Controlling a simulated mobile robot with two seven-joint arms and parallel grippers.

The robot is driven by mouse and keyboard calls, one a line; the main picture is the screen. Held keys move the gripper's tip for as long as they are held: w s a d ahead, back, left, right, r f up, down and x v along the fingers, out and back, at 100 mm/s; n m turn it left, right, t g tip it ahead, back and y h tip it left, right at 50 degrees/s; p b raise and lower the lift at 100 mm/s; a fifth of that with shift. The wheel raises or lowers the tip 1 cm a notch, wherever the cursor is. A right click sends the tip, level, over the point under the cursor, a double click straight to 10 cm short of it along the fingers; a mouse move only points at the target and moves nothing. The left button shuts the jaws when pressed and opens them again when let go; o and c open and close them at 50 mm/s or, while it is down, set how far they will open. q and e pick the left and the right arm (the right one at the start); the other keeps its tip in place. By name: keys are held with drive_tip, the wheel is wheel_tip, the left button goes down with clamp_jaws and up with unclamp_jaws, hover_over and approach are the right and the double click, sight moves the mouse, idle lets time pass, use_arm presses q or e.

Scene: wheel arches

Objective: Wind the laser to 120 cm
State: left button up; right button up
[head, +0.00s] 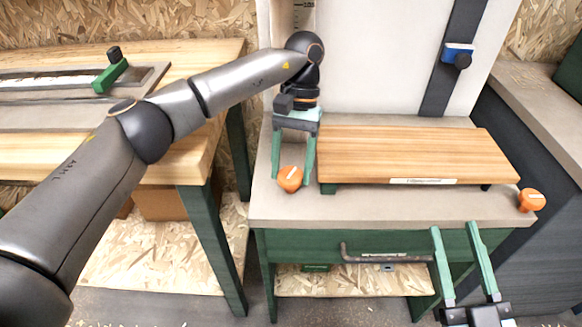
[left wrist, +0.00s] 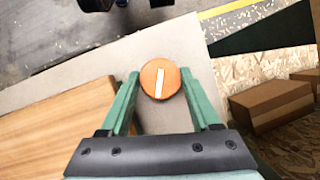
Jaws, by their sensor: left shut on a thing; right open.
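An orange knob (head: 290,179) with a white stripe sits at the left front of the grey bench. My left gripper (head: 293,178) reaches down over it and is shut on it. In the left wrist view the knob (left wrist: 154,88) sits between the green fingertips, its stripe nearly upright in the picture. A second orange knob (head: 531,200) with a white mark is at the bench's right front corner. A scale strip (head: 303,12) shows at the top left of the white panel, mostly cut off. No laser is recognisable. My right gripper (head: 455,228) is open and empty before the bench front.
A wooden board (head: 415,154) stands on the grey bench (head: 370,206), close right of my left gripper. A blue slider (head: 457,54) sits on a dark rail (head: 438,92). A drawer handle (head: 385,259) is below. A wooden table (head: 215,75) with a green clamp (head: 110,76) is left.

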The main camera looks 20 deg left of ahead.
use_arm(q)
drive_tip(key=shift+m, duration=0.3)
use_arm(e)
drive_tip(key=shift+s+r, duration=0.1)
drive_tip(key=shift+r, duration=0.2)
use_arm(q)
drive_tip(key=o, duration=1.4)
drive_tip(key=shift+d, duration=0.1)
use_arm(e)
drive_tip(key=shift+f, duration=0.1)
